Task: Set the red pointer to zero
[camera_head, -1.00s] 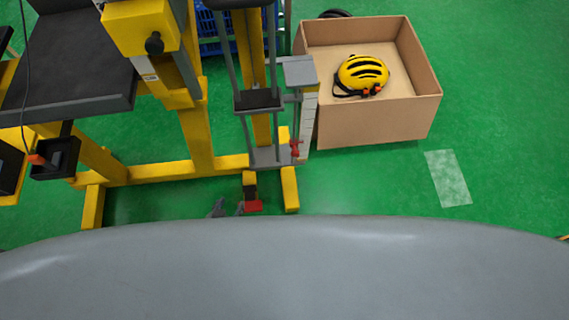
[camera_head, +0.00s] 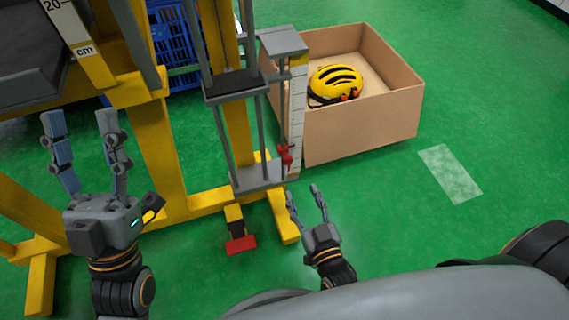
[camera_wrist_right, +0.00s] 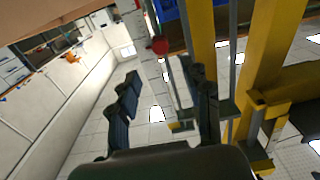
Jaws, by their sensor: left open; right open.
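The red pointer (camera_head: 285,157) sits low beside the white scale (camera_head: 297,115) at the right of the drop tower (camera_head: 226,110). In the right wrist view a red round part (camera_wrist_right: 160,46), which looks like the pointer, shows at top centre beyond the fingers. My right gripper (camera_head: 305,192) is open and empty, below and a little right of the pointer in the head view, apart from it. It also shows in the right wrist view (camera_wrist_right: 163,85). My left gripper (camera_head: 80,120) is open and empty at the left, in front of the yellow frame.
A cardboard box (camera_head: 365,125) with a yellow helmet (camera_head: 335,84) stands right of the tower. A red pedal (camera_head: 241,245) is at the tower's foot. A blue crate (camera_head: 172,45) is behind. Green floor is clear at the right, with a pale patch (camera_head: 450,173).

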